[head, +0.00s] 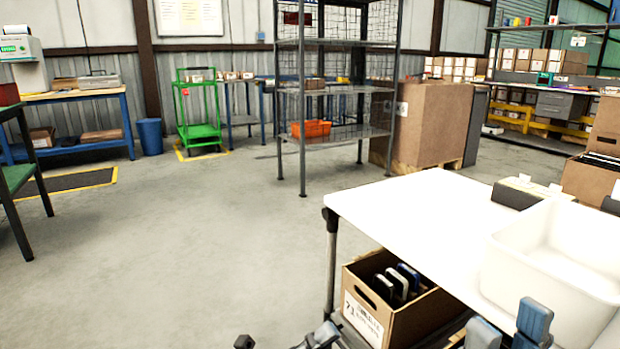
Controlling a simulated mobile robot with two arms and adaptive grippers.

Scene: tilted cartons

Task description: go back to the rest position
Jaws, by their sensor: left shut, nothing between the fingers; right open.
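My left gripper (318,338) shows only in part at the bottom edge of the head view, dark and low on the floor side of the white table. It is shut with nothing in it. My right gripper (508,328) is at the bottom right, in front of the table and the white bin. Its two blue-grey fingers stand apart, open and empty. Most of both grippers and arms is cut off by the frame's lower edge.
A white table (410,212) fills the right, bearing a white bin (520,275). Below its top, a tilted carton (385,322) holds several dark and blue items. A wire shelf (340,88) stands behind. The floor (170,250) at left is clear.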

